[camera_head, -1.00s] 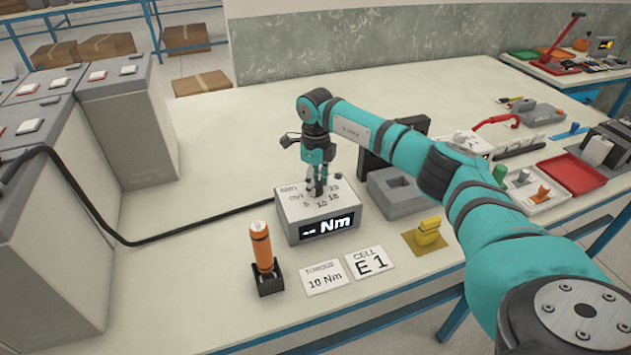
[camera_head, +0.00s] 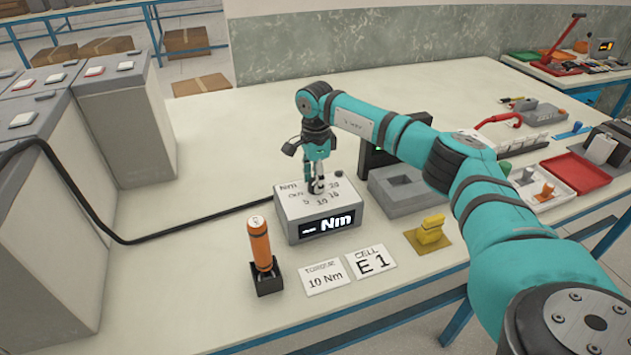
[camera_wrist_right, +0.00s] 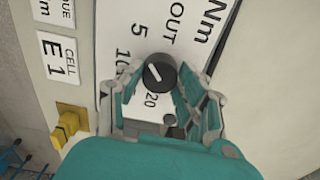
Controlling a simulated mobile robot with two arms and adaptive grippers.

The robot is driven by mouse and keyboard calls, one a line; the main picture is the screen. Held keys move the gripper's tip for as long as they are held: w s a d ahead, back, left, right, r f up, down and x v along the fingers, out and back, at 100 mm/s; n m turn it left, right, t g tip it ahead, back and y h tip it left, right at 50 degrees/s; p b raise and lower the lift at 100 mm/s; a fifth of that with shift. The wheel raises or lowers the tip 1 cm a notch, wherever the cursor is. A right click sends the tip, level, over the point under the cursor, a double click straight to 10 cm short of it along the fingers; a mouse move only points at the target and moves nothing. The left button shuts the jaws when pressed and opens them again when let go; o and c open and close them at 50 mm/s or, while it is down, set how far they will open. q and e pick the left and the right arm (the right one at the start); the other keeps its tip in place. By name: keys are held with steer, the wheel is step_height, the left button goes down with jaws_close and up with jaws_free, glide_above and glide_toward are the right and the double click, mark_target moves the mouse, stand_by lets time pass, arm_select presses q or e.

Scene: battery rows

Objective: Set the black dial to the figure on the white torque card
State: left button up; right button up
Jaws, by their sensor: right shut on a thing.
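The black dial (camera_wrist_right: 160,73) sits on top of a grey box (camera_head: 335,208) marked Nm, OUT, 5, 10 and 20. My right gripper (camera_head: 317,187) points down onto it and is shut on the dial, its fingers on either side in the wrist view. The dial's white line points up-left in the wrist view, roughly toward the 5 and 10 side; its exact mark is hard to tell. The box's dark display (camera_head: 328,224) shows Nm with an unreadable entry before it. The white torque card (camera_head: 325,279) reads 10 Nm. My left gripper is out of view.
An orange tool (camera_head: 260,243) stands in a black holder left of the card. A cell card (camera_head: 370,262) reads E 1. A yellow object (camera_head: 430,230) lies to the right. A black cable (camera_head: 150,242) runs to the box. Grey battery blocks (camera_head: 120,130) stand at left.

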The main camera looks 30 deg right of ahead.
steer(key=n, duration=0.4)
steer(key=shift+b, duration=0.4)
steer(key=shift+w+r+n+b, duration=0.15)
steer(key=shift+n+b, duration=0.15)
steer(key=shift+n, duration=2.2)
steer(key=o, duration=1.1)
steer(key=shift+o, duration=0.2)
steer(key=shift+r, duration=0.1)
step_height(320, 180, up, 12)
